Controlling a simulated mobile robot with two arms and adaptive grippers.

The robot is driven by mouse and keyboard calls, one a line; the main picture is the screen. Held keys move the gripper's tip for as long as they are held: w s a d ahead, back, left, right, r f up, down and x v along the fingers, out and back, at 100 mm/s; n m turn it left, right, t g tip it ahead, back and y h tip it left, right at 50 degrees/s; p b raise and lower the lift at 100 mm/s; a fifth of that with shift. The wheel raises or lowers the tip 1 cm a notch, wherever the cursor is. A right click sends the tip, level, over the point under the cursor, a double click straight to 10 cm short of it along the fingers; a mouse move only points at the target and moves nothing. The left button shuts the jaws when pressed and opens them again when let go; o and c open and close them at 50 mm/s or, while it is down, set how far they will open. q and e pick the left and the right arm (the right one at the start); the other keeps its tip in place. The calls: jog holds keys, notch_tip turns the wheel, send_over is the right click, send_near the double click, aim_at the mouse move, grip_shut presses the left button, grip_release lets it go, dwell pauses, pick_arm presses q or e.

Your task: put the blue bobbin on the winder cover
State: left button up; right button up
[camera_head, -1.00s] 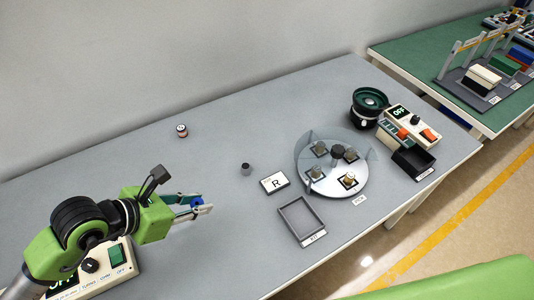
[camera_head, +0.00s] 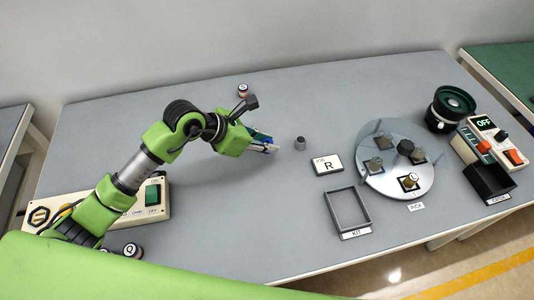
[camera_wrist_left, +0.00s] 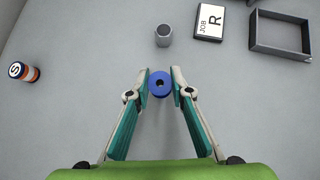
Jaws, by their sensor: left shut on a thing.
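The blue bobbin (camera_wrist_left: 161,84) is a small blue ring-like spool with a dark centre hole. It sits between the fingertips of my left gripper (camera_wrist_left: 161,85) in the left wrist view, and the fingers are shut on it. In the head view my left gripper (camera_head: 268,144) is over the grey table, left of a small dark grey cylinder. A cream control box (camera_head: 155,201) with a green switch and dials stands at the left, partly hidden by my arm. I cannot make out a winder cover with certainty. My right gripper is not in view.
The dark grey cylinder (camera_head: 300,143), a card marked R (camera_head: 328,165) and an empty tray (camera_head: 336,208) lie to the right. Beyond are a round plate (camera_head: 380,185) and a bowl feeder (camera_head: 435,118). Small canisters stand at the back (camera_head: 242,91) and front left (camera_head: 131,250).

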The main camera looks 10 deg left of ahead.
aim_at(267, 156)
pick_arm(q)
jog(key=shift+w+f, duration=0.25)
jog(key=shift+f, duration=0.05)
jog(key=f+b, duration=0.3)
jog(key=shift+w+f, duration=0.2)
jog(key=shift+f, duration=0.1)
jog(key=shift+r, duration=0.1)
jog(key=o, duration=0.9)
